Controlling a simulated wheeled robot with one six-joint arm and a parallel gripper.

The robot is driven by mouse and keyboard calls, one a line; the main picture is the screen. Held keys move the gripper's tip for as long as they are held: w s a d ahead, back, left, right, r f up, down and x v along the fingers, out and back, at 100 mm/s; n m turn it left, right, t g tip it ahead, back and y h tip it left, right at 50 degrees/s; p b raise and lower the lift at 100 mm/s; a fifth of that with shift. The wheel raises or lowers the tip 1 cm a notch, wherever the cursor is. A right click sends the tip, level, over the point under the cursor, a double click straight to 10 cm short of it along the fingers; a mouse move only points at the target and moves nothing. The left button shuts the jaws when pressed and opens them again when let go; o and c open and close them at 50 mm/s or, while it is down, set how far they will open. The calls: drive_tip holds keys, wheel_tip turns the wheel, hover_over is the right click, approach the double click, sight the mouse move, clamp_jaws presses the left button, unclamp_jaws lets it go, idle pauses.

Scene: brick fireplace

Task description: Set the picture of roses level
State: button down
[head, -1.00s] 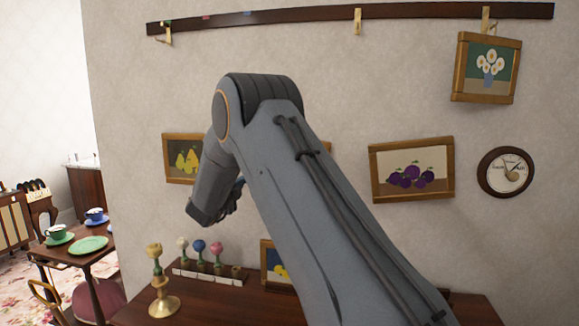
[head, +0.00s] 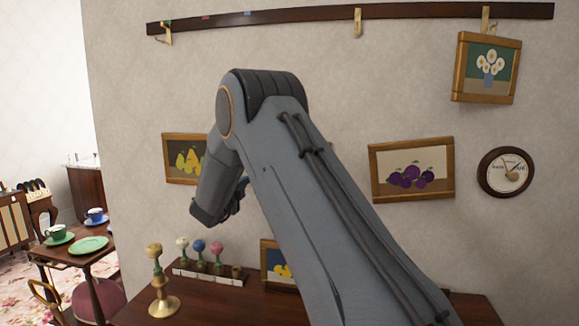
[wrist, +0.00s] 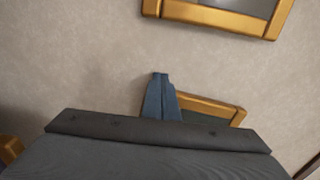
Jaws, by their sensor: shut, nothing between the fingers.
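I cannot make out any picture of roses in these views. The nearest in look is a picture of white flowers in a blue vase (head: 486,68), which hangs tilted at the upper right in the head view. My gripper (wrist: 160,76) shows its shut blue-grey fingertips in the wrist view, with nothing seen between them. Just right of the fingers is part of a gold-framed picture (wrist: 212,106) with a dark green field; my wrist hides most of it. Contact cannot be told. In the head view my gripper (head: 238,196) is partly hidden by my arm.
Another gold frame (wrist: 225,14) crosses the wrist view's top. On the wall hang a pears picture (head: 184,160), a plums picture (head: 411,169), a round dial (head: 506,172) and a hook rail (head: 290,15). Below, a sideboard (head: 225,310) bears a brass candlestick (head: 164,302) and a leaning picture (head: 277,264).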

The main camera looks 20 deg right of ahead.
drive_tip(key=shift+s+d, duration=0.6)
drive_tip(key=shift+d, duration=0.3)
idle(1.1)
drive_tip(key=w+a+v, duration=0.1)
drive_tip(key=v, duration=0.7)
drive_tip(key=shift+a, duration=0.35)
idle(0.8)
drive_tip(key=shift+w, duration=0.1)
